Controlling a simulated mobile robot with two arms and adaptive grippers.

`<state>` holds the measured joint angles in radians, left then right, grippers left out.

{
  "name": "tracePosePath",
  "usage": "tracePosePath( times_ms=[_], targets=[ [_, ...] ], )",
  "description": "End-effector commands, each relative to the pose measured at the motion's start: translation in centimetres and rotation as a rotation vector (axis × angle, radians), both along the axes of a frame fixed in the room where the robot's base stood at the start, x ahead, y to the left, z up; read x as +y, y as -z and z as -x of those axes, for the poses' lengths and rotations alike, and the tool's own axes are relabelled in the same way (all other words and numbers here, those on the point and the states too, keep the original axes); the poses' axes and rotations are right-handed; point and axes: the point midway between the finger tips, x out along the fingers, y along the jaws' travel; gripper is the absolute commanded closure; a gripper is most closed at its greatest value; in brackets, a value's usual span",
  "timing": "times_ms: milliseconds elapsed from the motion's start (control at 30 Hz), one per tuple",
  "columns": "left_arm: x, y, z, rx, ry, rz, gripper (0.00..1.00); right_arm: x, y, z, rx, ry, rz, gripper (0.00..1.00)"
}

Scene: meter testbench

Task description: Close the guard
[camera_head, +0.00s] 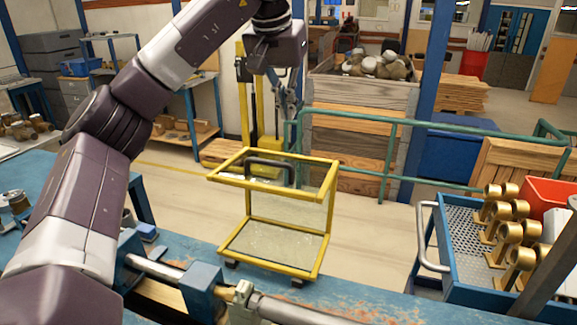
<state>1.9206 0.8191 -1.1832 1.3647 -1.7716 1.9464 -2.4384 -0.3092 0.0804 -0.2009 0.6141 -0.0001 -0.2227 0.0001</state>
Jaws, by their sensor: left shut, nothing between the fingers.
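The guard (325,228) is a yellow frame with clear panels. It stands raised at the far edge of the blue bench, behind a metal pipe (290,311) held in blue clamps. A dark handle (270,164) shows within its upper frame. My left arm reaches in from the left, and my left gripper (291,112) points downward above the guard's top and handle. It is shut and empty, and looks apart from the guard. My right gripper is not in view.
A blue perforated cart (452,235) with several brass fittings (510,230) and a red bin (547,197) stands at the right. A green railing (390,160) runs behind the guard, before a wooden crate (350,105). Floor shows between guard and cart.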

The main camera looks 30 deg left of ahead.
Motion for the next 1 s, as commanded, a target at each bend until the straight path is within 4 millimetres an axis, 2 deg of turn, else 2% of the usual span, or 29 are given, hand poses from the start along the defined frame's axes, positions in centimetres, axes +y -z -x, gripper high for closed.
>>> tracePosePath(
  times_ms=[33, 100, 333, 700, 1000],
  targets=[
    [0.0, 1.1, 0.0, 0.0, 0.0, 0.0, 1.0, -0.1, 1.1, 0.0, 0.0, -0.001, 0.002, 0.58],
    [0.0, 1.5, 0.0, 0.0, 0.0, 0.0, 1.0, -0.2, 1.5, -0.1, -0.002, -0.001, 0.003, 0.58],
    [0.2, 3.3, -0.8, 0.003, 0.0, -0.001, 1.0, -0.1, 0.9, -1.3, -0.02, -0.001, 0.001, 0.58],
    [1.0, 10.4, -3.9, 0.005, -0.001, -0.001, 1.0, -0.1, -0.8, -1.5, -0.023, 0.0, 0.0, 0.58],
    [0.2, 10.7, -0.9, 0.0, 0.001, 0.0, 1.0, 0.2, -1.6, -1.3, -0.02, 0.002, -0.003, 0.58]
  ],
)
